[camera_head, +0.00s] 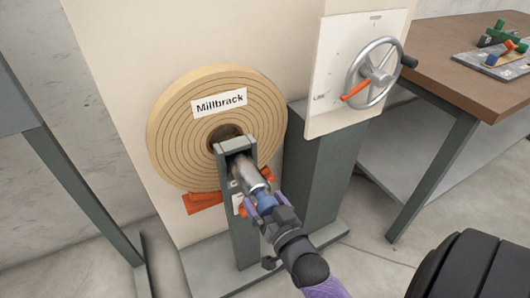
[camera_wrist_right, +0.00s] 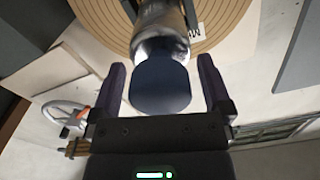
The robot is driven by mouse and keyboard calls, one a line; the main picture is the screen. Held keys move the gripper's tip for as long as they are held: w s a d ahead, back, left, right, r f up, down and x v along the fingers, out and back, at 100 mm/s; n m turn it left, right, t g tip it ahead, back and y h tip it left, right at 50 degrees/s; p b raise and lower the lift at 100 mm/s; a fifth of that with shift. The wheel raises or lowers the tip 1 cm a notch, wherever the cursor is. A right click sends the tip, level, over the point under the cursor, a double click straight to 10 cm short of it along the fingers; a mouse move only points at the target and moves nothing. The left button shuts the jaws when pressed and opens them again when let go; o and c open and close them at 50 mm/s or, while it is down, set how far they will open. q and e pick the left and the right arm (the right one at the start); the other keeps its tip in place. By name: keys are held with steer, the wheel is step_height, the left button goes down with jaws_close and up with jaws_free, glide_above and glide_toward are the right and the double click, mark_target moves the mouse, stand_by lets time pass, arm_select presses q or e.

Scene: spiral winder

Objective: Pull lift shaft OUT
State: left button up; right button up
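The lift shaft (camera_head: 247,174) is a grey metal cylinder set in the top of a grey-green post (camera_head: 243,240), in front of the spiral disc's hub. A dark blue knob (camera_head: 266,204) caps its near end. My right gripper (camera_head: 262,202) is at the knob, with one purple finger on each side. In the right wrist view the shaft (camera_wrist_right: 160,25) points at the camera. The knob (camera_wrist_right: 160,88) sits between the spread fingers of the gripper (camera_wrist_right: 161,70), with a gap showing on both sides. My left gripper is not in view.
A wooden spiral disc (camera_head: 175,120) labelled Millbrack stands behind the post. Orange parts (camera_head: 203,203) sit below it. A handwheel (camera_head: 372,75) with an orange pointer is on a white panel at right. A brown table (camera_head: 460,85) holds a tray of coloured parts.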

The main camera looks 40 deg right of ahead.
steer(key=shift+r, duration=0.1)
steer(key=p+v, duration=0.3)
steer(key=v, duration=0.7)
steer(key=shift+p, duration=0.3)
